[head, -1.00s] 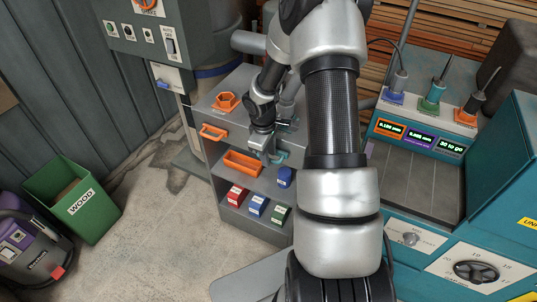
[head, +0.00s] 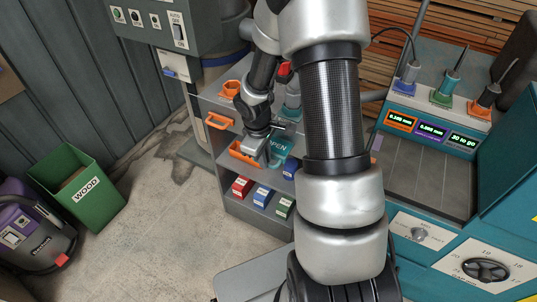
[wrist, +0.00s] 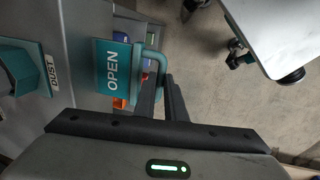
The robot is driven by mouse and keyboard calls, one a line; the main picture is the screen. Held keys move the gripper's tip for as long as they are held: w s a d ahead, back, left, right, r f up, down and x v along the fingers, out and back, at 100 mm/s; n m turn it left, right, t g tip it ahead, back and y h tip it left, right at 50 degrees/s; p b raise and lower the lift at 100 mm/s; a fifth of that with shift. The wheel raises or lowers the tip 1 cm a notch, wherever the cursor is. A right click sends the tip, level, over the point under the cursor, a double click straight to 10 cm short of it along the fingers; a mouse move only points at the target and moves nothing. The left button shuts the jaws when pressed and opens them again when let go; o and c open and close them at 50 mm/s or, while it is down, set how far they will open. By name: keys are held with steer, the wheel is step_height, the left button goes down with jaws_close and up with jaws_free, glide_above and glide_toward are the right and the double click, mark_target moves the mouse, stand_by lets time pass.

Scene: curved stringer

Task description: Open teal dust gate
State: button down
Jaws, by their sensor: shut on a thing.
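The teal dust gate (head: 279,147) is a flat plate sticking out of the grey cabinet front, with white OPEN lettering exposed. It also shows in the wrist view as a teal plate (wrist: 112,68) with a teal loop handle (wrist: 155,55) at its outer end. My gripper (head: 262,160) is at the handle end of the plate. In the wrist view my gripper (wrist: 161,85) is shut on the handle. A teal fitting labelled DUST (wrist: 50,72) is at left in the wrist view. My arm hides part of the cabinet behind the gate.
The grey cabinet (head: 238,198) has orange trays and several small coloured boxes on its shelves. A green WOOD bin (head: 90,203) and a purple vacuum (head: 30,235) stand at left. A teal machine (head: 425,250) is at right. The floor between is clear.

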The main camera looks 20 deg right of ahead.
steer(key=c, duration=1.8)
jaws_free()
steer(key=shift+r, duration=0.1)
steer(key=r+p, duration=0.1)
steer(key=r, duration=0.4)
steer(key=s+a+r+p, duration=0.1)
steer(key=r, duration=0.5)
steer(key=s+a+r+p, duration=0.1)
steer(key=r, duration=0.5)
steer(key=shift+a+p, duration=0.15)
steer(key=shift+p, duration=0.25)
steer(key=s+a+r+m+t+p, duration=0.1)
steer(key=s+a+r+m+p, duration=0.1)
steer(key=s+r, duration=0.3)
steer(key=s+a+r+m+t+y+p, duration=0.1)
steer(key=s+a+r+m+t+p, duration=0.1)
steer(key=s+r, duration=0.4)
steer(key=s+a+r+m+t+p, duration=0.1)
steer(key=s+r, duration=0.5)
steer(key=r, duration=0.8)
steer(key=shift+a+m+y+p, duration=0.3)
steer(key=shift+a+m+p, duration=0.4)
steer(key=shift+m+p, duration=0.6)
